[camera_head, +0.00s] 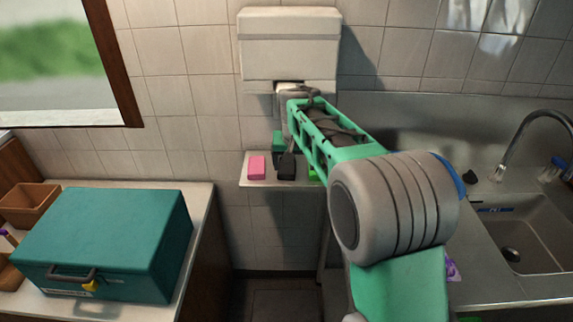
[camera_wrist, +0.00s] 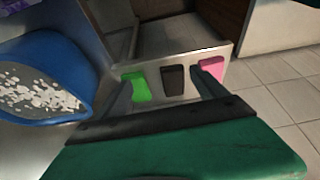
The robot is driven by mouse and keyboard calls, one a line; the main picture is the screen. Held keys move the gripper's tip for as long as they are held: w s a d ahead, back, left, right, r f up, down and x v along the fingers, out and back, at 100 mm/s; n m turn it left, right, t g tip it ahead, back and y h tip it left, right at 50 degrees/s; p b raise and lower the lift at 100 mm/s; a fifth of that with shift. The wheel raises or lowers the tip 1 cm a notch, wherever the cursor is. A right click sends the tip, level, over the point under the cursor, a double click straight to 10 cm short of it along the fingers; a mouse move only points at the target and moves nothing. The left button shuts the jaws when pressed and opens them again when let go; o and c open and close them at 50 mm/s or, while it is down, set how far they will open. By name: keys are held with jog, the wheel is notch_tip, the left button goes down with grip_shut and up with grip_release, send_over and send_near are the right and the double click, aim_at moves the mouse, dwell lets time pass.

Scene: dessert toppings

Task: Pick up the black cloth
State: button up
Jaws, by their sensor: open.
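The black cloth (camera_wrist: 174,80) lies on a small pale shelf (camera_head: 246,181), between a green cloth (camera_wrist: 135,88) on its left and a pink cloth (camera_wrist: 212,67) on its right in the wrist view. In the head view the black cloth (camera_head: 287,172) shows beside the pink cloth (camera_head: 257,167), partly hidden by my gripper. My gripper (camera_wrist: 163,88) is open and empty. Its two dark fingers point toward the shelf, one on each side of the black cloth in the wrist view. I cannot tell how far they are above it.
A white wall unit (camera_head: 289,45) hangs above the shelf, close to my arm. A teal box (camera_head: 110,240) stands on the left counter. A sink (camera_head: 530,230) is at the right. A blue bowl (camera_wrist: 45,75) of white pieces is near the wrist. Open floor lies below the shelf.

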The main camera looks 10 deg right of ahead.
send_near(287, 169)
jog(key=f, duration=0.2)
jog(key=shift+m, duration=0.4)
jog(key=p+x, duration=0.1)
jog(key=x, duration=0.1)
jog(key=p+x, duration=0.1)
jog(key=x, duration=0.2)
jog(key=p+x, duration=0.1)
jog(key=x, duration=0.1)
jog(key=shift+w+f, duration=0.1)
jog(key=shift+w, duration=0.4)
jog(key=c, duration=1.4)
jog(key=shift+c, duration=0.2)
jog(key=shift+r, duration=0.3)
notch_tip(287, 169, up, 3)
jog(key=shift+f+b, duration=0.2)
jog(key=shift+b, duration=0.75)
jog(key=s+d+r+b, duration=0.4)
jog(key=s+d+r, duration=0.4)
jog(key=s, duration=0.3)
jog(key=shift+b+v, duration=0.35)
jog(key=shift+v, duration=0.6)
jog(key=shift+w+d, duration=0.1)
